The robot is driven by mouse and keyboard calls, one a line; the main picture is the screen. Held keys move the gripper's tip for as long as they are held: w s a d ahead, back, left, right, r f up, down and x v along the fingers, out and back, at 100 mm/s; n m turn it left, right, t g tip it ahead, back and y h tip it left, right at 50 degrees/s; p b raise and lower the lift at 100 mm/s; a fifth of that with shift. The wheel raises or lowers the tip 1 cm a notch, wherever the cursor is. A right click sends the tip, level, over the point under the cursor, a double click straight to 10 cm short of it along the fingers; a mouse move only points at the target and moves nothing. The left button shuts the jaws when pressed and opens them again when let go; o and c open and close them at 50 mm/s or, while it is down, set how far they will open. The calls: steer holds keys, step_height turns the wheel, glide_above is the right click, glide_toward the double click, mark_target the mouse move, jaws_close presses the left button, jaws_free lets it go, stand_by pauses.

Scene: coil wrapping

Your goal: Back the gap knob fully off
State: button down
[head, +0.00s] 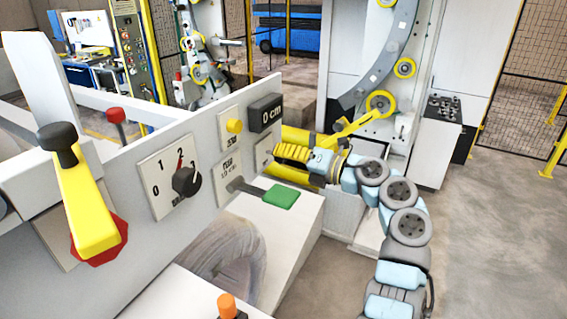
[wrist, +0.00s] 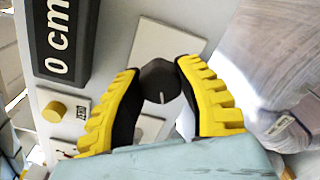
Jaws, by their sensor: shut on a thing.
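The gap knob (wrist: 157,82) is a dark faceted knob with a short white mark, on a pale plate of the panel in the wrist view. My gripper's yellow, black-padded fingers lie on both sides of it, shut on it. In the head view my gripper (head: 281,153) reaches the panel's right end from the right and hides the knob. The display (head: 265,113) reads 0 cm; it also shows in the wrist view (wrist: 58,40). A yellow button (head: 234,126) sits left of it, labelled ZERO in the wrist view (wrist: 55,111).
A green-handled lever (head: 281,197) sticks out below my gripper. A dial knob (head: 186,181) with numbers, a red-tipped lever (head: 115,117) and a yellow handle (head: 88,205) are farther left. A wrapped coil (head: 222,262) lies below the panel. Open floor (head: 480,240) is at right.

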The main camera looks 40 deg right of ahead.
steer(key=n+b, duration=0.2)
steer(key=n, duration=0.1)
steer(key=shift+f+n, duration=0.3)
steer(key=n+b, duration=0.2)
steer(key=n, duration=0.1)
steer(key=shift+n, duration=0.3)
steer(key=n+b, duration=0.2)
steer(key=n, duration=0.1)
steer(key=shift+n+t, duration=0.3)
steer(key=shift+n, duration=0.1)
steer(key=shift+r+n+b, duration=0.15)
steer(key=shift+n+b, duration=0.3)
steer(key=shift+n, duration=0.25)
steer(key=shift+a, duration=0.1)
steer(key=c, duration=0.6)
jaws_free()
steer(key=shift+w+r, duration=0.1)
steer(key=shift+r, duration=0.05)
